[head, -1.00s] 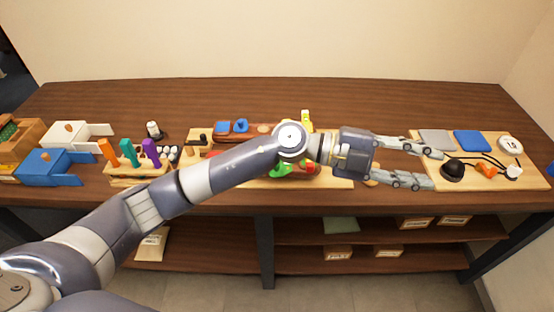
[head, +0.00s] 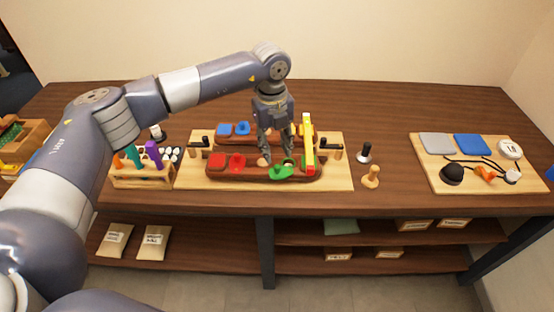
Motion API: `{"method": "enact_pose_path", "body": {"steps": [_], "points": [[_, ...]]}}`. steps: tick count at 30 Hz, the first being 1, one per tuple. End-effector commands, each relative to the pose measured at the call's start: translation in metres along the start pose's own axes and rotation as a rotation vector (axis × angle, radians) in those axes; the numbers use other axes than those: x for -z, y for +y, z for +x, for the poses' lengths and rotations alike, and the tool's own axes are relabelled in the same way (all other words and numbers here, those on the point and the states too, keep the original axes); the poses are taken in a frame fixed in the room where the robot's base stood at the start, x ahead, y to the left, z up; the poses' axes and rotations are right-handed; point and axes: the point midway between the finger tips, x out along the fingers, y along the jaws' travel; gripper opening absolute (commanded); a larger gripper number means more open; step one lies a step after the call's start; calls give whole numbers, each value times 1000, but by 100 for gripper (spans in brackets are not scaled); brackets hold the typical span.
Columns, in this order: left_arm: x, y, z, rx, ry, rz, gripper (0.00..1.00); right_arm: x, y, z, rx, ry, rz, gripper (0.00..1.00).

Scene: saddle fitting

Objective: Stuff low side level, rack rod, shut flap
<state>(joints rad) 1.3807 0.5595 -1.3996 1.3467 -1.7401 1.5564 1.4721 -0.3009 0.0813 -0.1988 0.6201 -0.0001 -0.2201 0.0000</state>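A long brown two-row holder stands on a wooden board (head: 340,178). Its near side (head: 258,174) carries a red flap (head: 237,162), a tan round piece and a green flap (head: 281,172) tilted beside a dark opening. Its far side has blue pieces (head: 242,128). A rack (head: 140,180) at left holds a teal rod (head: 133,155) and a purple rod (head: 153,153); the orange one is mostly hidden. My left gripper (head: 277,156) points down over the near side, its fingers apart, and hides part of the middle. My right gripper is not in view.
A wooden tray (head: 437,182) at right holds a grey pad, a blue pad (head: 472,144), a black dome and cords. Black-topped (head: 364,152) and tan (head: 371,176) pegs stand between the boards. The table back is clear. Packets lie on the lower shelf.

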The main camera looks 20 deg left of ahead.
Motion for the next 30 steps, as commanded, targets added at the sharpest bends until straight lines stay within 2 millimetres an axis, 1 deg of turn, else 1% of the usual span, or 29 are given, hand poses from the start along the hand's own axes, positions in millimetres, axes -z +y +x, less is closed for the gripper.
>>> {"method": "enact_pose_path", "body": {"steps": [1,6,10,15,22,23,24,26,27,30], "points": [[2,1,9,-4,3,1,36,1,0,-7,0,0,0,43],[2,0,39,-2,3,1,36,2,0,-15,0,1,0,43],[1,0,54,0,3,2,36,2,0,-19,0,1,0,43],[1,-1,63,1,2,2,36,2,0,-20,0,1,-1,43],[1,-1,64,2,1,3,36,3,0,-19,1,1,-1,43],[1,-1,64,2,1,2,31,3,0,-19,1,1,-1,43],[1,-1,64,2,1,2,22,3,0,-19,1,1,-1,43],[1,-1,64,2,1,2,8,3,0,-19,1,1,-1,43],[1,-1,64,2,2,2,0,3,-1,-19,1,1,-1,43],[1,-1,64,2,2,2,0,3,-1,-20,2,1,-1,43]]}}
